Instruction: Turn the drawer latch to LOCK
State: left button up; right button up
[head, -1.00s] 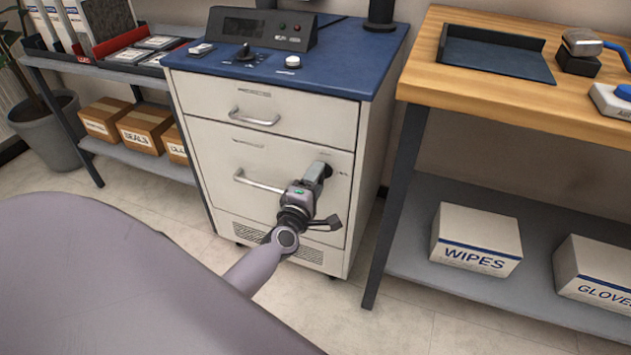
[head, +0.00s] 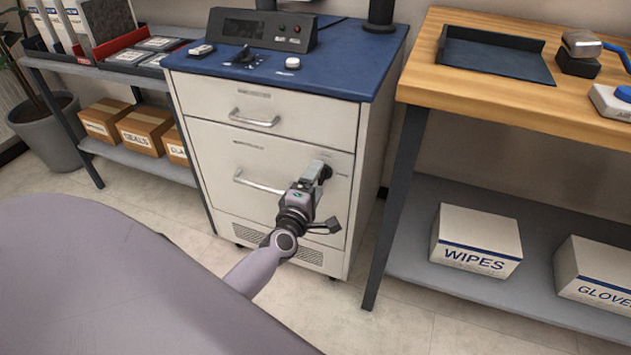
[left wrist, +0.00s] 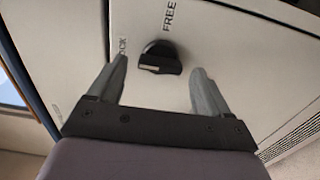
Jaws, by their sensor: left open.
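The drawer latch is a black knob (left wrist: 161,57) on the pale cabinet front, with a white mark on its lower left side in the left wrist view. The printed word FREE is above it and a partly hidden LOCK label is to its left. My left gripper (left wrist: 159,66) is open, with one finger on each side of the knob and visible gaps between; I cannot tell how deep the fingertips reach. In the head view my left gripper (head: 319,172) is in front of the lower drawer (head: 225,165) and largely hides the latch. My right gripper is not in view.
The lower drawer's bar handle (head: 258,183) is just left of my gripper. The cabinet's blue top (head: 340,75) carries a control box (head: 262,29). A wooden bench (head: 440,92) stands to the right and a shelf (head: 125,75) to the left. Floor between cabinet and bench is clear.

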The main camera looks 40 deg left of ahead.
pick_arm(q)
jog(key=p+v, duration=0.1)
jog(key=v, duration=0.5)
jog(key=shift+s, duration=0.35)
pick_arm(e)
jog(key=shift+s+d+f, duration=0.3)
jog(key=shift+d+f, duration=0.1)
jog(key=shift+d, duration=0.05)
